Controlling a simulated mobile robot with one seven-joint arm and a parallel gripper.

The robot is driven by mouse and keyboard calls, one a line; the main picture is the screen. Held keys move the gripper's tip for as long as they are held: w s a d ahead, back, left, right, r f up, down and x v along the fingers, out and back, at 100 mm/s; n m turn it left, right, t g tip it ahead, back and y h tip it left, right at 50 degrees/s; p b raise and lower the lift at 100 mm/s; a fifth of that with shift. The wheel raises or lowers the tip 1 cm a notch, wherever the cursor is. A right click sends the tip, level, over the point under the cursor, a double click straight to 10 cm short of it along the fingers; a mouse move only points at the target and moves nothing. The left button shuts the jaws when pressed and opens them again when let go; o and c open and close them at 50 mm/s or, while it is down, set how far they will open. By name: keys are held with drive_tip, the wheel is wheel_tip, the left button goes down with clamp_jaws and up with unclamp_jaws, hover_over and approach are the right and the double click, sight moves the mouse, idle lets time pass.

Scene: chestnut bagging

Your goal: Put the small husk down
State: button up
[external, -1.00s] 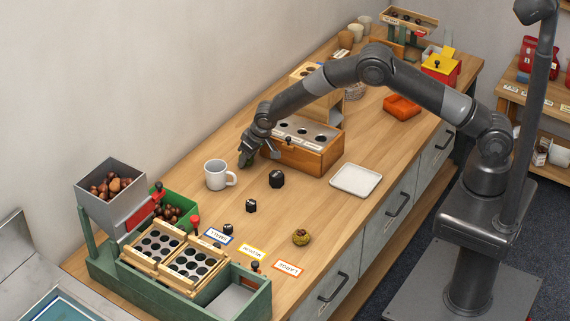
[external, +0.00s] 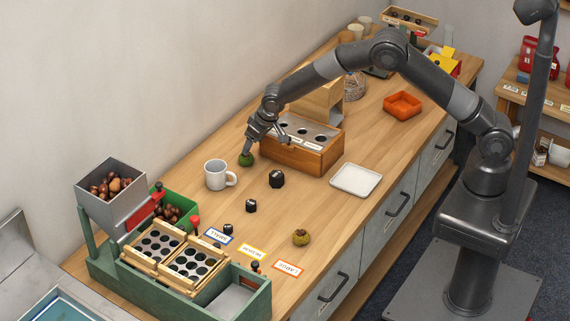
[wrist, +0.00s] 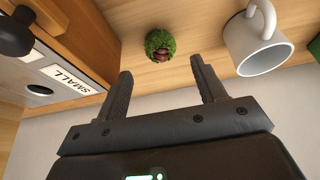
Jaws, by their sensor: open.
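The small husk (external: 246,159) is green and spiky and rests on the wooden counter between the white mug and the wooden box with holes. In the wrist view the husk (wrist: 160,45) shows a brown chestnut in its opening. My gripper (external: 262,138) is just above the husk in the external view. In the wrist view my gripper (wrist: 160,78) is open, with its two fingers apart and nothing between them. The husk lies beyond the fingertips, clear of both.
A white mug (external: 216,176) stands close to the husk. The wooden box (external: 302,157), with a SMALL label in the wrist view, is on the other side. Black weights (external: 276,179) stand nearby.

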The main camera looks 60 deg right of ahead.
drive_tip(key=s+d+r, duration=0.5)
drive_tip(key=s+r, duration=0.1)
drive_tip(key=r, duration=0.3)
drive_tip(key=s+d+r, duration=0.4)
drive_tip(key=s+r, duration=0.2)
drive_tip(key=r, duration=0.3)
drive_tip(key=s+d+r, duration=0.5)
drive_tip(key=s+r, duration=0.1)
drive_tip(key=r, duration=0.2)
drive_tip(key=s+d+r, duration=0.1)
drive_tip(key=s+d, duration=0.1)
drive_tip(key=s, duration=0.7)
drive_tip(key=s+d+r, duration=0.1)
drive_tip(key=s+d, duration=0.2)
drive_tip(key=s, duration=0.7)
drive_tip(key=s+d+r+t, duration=0.1)
drive_tip(key=s+d, duration=0.1)
drive_tip(key=s, duration=0.8)
drive_tip(key=shift+s+d+r, duration=0.2)
drive_tip(key=shift+s+d, duration=0.05)
drive_tip(key=shift+d, duration=0.05)
